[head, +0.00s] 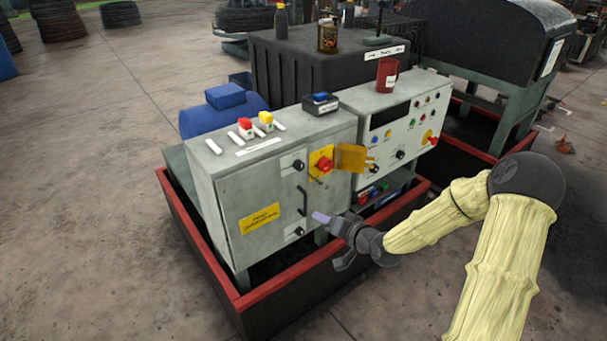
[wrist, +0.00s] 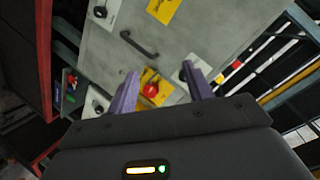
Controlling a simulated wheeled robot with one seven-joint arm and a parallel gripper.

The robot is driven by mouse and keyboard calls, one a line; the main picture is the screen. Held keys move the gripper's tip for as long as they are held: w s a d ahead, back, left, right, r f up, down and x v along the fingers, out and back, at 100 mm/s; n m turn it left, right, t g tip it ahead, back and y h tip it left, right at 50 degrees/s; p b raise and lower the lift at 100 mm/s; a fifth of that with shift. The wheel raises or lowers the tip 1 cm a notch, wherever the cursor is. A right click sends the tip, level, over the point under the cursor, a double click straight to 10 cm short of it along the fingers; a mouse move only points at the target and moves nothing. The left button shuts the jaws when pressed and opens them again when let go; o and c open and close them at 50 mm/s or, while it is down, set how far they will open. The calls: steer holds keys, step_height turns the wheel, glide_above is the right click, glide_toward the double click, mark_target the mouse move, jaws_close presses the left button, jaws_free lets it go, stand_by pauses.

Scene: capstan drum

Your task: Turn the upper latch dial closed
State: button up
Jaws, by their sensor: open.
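The upper latch dial (head: 298,164) is a small black knob on a white plate, high on the grey cabinet door (head: 258,195). In the wrist view the upper latch dial (wrist: 187,72) shows just beside the right finger's tip. Its exact pointing direction is too small to read. My gripper (head: 323,219) is in front of the cabinet, lower than the dial and to its right, apart from the door. In the wrist view my gripper (wrist: 165,82) has its two purple fingers spread, with nothing held between them.
A black door handle (head: 302,200) and a lower dial (head: 298,231) sit below. A red knob (head: 322,165) on a yellow plate is to the right, with a yellow flap (head: 352,158) sticking out. A red-rimmed tray (head: 283,290) surrounds the cabinet's base.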

mark_target(301, 168)
steer(key=w+d+r+m+t, duration=0.1)
steer(key=r+t, duration=0.1)
steer(key=w+d+r+m+t+y, duration=0.1)
steer(key=w+r+m+t, duration=0.1)
steer(key=shift+w+d, duration=0.1)
steer(key=shift+d, duration=0.1)
steer(key=shift+f, duration=0.1)
steer(key=p+x, duration=0.2)
steer(key=x, duration=1.5)
steer(key=shift+w+a+p, duration=0.15)
steer(key=shift+p, duration=0.25)
steer(key=c, duration=1)
steer(key=shift+o, duration=0.2)
